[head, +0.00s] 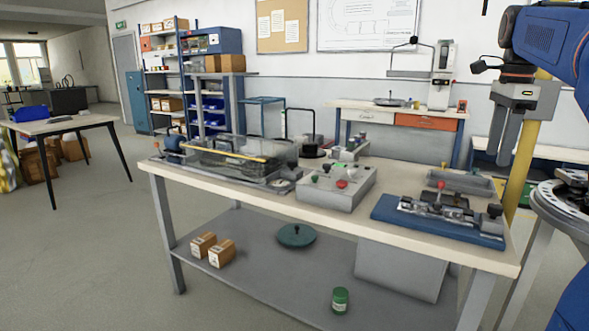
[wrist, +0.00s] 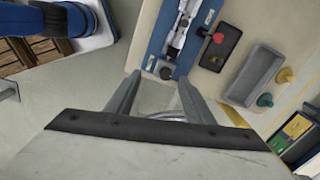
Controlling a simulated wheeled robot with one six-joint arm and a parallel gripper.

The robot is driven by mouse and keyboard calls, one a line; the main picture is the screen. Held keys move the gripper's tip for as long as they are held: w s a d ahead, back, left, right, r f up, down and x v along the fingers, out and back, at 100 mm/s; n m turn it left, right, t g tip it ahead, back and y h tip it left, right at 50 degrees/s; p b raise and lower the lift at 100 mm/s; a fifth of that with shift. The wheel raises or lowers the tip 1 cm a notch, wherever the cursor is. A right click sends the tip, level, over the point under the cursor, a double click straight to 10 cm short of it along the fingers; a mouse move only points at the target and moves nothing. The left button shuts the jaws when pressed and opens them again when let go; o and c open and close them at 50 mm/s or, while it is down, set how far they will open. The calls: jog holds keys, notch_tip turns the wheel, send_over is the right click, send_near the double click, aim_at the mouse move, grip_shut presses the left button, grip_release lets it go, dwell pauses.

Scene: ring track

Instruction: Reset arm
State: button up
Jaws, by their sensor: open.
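My blue arm reaches in at the top right of the head view. My gripper (head: 506,148) hangs with its fingers pointing down, beyond the right end of the workbench (head: 330,208), above bench height. In the wrist view my gripper (wrist: 160,92) has its two fingers apart, with only floor and the bench edge between them. It is open and holds nothing. The blue base plate with a metal fixture (head: 438,222) lies at the bench's right end, apart from the fingers. It also shows in the wrist view (wrist: 172,42).
A grey control box (head: 336,187) and a clear-covered unit (head: 228,158) stand on the bench. A grey tray (head: 462,183) lies behind the blue plate. A yellow post (head: 520,165) and a round table (head: 560,205) are close to my gripper.

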jog(key=s+a+f+n+t, duration=0.2)
jog(key=s+a+f+n, duration=0.9)
jog(key=a+f, duration=0.35)
jog(key=s+a+f+n+t, duration=0.1)
jog(key=s+a+f+n, duration=0.3)
jog(key=f, duration=0.4)
jog(key=s+a+f+n+t, duration=0.1)
jog(key=s+a+f+n, duration=0.2)
jog(key=s+f+n, duration=0.3)
notch_tip(320, 180, down, 2)
jog(key=shift+a+f+n, duration=0.15)
jog(key=shift+a+n, duration=0.2)
jog(key=shift+n, duration=0.35)
